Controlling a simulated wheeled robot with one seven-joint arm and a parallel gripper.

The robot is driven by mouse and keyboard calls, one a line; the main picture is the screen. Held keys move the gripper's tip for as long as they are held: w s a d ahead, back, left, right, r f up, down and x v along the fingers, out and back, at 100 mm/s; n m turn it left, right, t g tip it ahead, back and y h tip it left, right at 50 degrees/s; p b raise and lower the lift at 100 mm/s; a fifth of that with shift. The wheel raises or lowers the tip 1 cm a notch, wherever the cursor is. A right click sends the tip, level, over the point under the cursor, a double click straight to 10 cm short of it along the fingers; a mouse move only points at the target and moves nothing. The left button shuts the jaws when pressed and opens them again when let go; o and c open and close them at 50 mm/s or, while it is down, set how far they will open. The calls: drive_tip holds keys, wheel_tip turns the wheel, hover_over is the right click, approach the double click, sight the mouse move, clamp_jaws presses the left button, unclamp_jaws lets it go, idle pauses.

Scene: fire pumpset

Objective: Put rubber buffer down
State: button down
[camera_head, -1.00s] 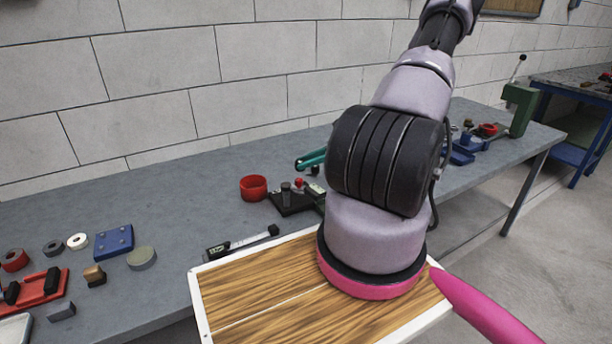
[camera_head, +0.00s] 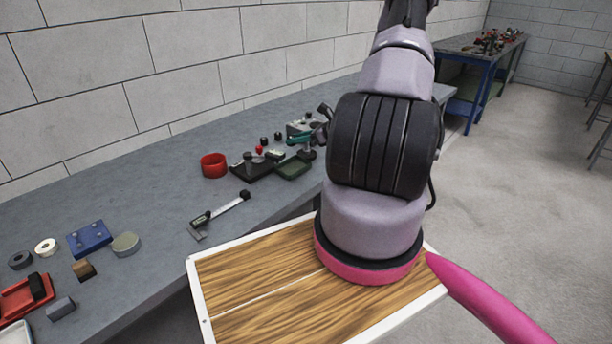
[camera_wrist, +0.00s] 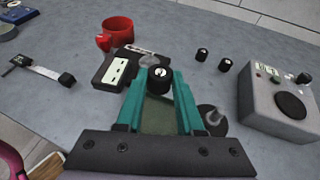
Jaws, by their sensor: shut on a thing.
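My gripper, with teal fingers, shows in the wrist view (camera_wrist: 158,82) and small at the bench's right part in the head view (camera_head: 300,140). It is shut on a black rubber buffer (camera_wrist: 157,80), a short cylinder with a pale stud on its top. The buffer sits between the fingertips, above the grey bench (camera_head: 150,185); how far above I cannot tell. I cannot make out the held buffer in the head view. Below the fingers lies a dark green tray (camera_head: 293,169), also partly seen between them in the wrist view (camera_wrist: 158,118).
Two small black cylinders (camera_wrist: 202,54) (camera_wrist: 225,66) stand beyond the gripper. A grey box with a dial (camera_wrist: 280,108) stands at right. A black fixture (camera_wrist: 108,72), a red cup (camera_head: 213,165) and a caliper (camera_head: 215,213) lie to the left. Bare bench lies between the cup and caliper.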

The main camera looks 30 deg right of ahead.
drive_tip(key=f, duration=0.5)
drive_tip(key=shift+s+d+f, duration=0.15)
drive_tip(key=shift+d+f, duration=0.05)
drive_tip(key=shift+f, duration=2.15)
drive_tip(key=shift+f, duration=0.2)
drive_tip(key=c, duration=0.5)
unclamp_jaws()
drive_tip(key=shift+c, duration=0.2)
drive_tip(key=shift+r, duration=0.1)
